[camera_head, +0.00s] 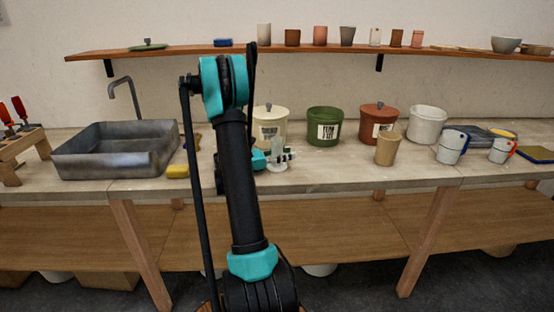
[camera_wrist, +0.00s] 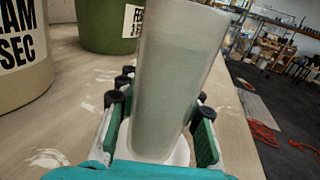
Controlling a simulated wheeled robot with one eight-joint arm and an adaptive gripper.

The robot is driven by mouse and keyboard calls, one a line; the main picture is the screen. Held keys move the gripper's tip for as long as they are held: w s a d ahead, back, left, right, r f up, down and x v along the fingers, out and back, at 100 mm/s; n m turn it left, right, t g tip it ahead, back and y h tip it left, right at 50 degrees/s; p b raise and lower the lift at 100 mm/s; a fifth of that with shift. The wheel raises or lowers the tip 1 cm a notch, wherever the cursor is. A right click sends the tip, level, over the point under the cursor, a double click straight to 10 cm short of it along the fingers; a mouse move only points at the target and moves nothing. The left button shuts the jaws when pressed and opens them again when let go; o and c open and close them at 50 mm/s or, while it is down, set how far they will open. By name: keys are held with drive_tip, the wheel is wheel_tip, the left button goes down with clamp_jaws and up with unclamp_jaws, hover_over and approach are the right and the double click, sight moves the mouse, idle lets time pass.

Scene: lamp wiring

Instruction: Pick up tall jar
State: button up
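The tall jar (camera_wrist: 175,75) is a pale grey-green tapered vessel, wider at its top. It fills the middle of the wrist view, and its top is cut off by the frame edge. A white round foot or disc (camera_wrist: 181,152) shows at its bottom. My gripper (camera_wrist: 163,95) has one finger on each side of the jar's lower part, with the fingertips close to its walls. Whether the pads press on it is unclear. In the head view my gripper (camera_head: 282,156) is low over the bench, partly behind my arm, and the jar is hard to make out.
A cream lidded canister (camera_head: 270,129), a green canister (camera_head: 325,116) and a red-brown one stand behind on the bench. A tan cup (camera_head: 388,150) and white pails stand right. A grey sink (camera_head: 116,150) and yellow sponge (camera_head: 178,171) are left. Bare bench lies right of my gripper.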

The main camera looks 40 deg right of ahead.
clamp_jaws()
drive_tip(key=shift+r, duration=0.1)
wheel_tip(320, 180, up, 20)
idle(0.8)
